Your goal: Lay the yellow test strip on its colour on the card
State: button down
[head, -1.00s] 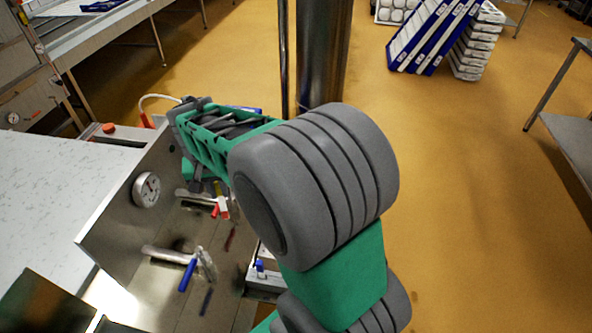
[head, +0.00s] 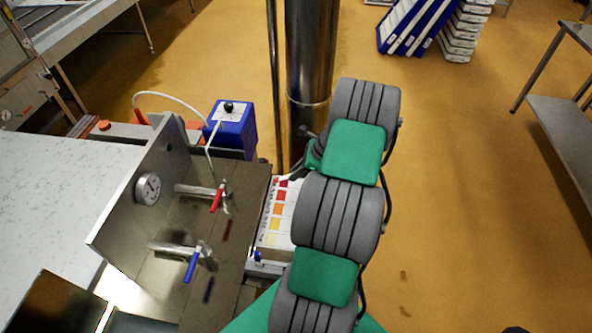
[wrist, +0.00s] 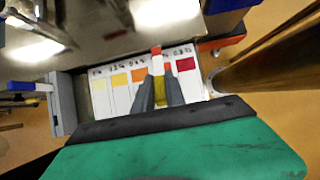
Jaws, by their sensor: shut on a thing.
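The colour card (head: 287,236) is white, with a row of patches from red at the far end to yellow at the near end. It also shows in the wrist view (wrist: 108,110), pale yellow at left to dark red at right. My gripper (wrist: 158,84) is shut on the yellow test strip (wrist: 160,93), seen as a narrow yellow piece between the fingers. The fingers overlap the card's middle-right, near the orange and red patches. A white piece with a red tip shows just beyond the fingertips; I cannot tell whether it belongs to the strip. The height above the card is unclear.
A blue box (head: 232,129) with a black knob is behind. A steel column (head: 310,60) rises beyond the card.

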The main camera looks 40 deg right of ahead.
jog(key=shift+f+b, duration=2.9)
jog(key=shift+f, duration=0.7)
jog(key=c, duration=1.3)
grip_release()
jog(key=shift+r, duration=0.1)
jog(key=v, duration=0.7)
jog(key=shift+s+r+b, duration=0.15)
jog(key=shift+r+b, duration=0.15)
jog(key=shift+b, duration=0.15)
jog(key=shift+d, duration=0.1)
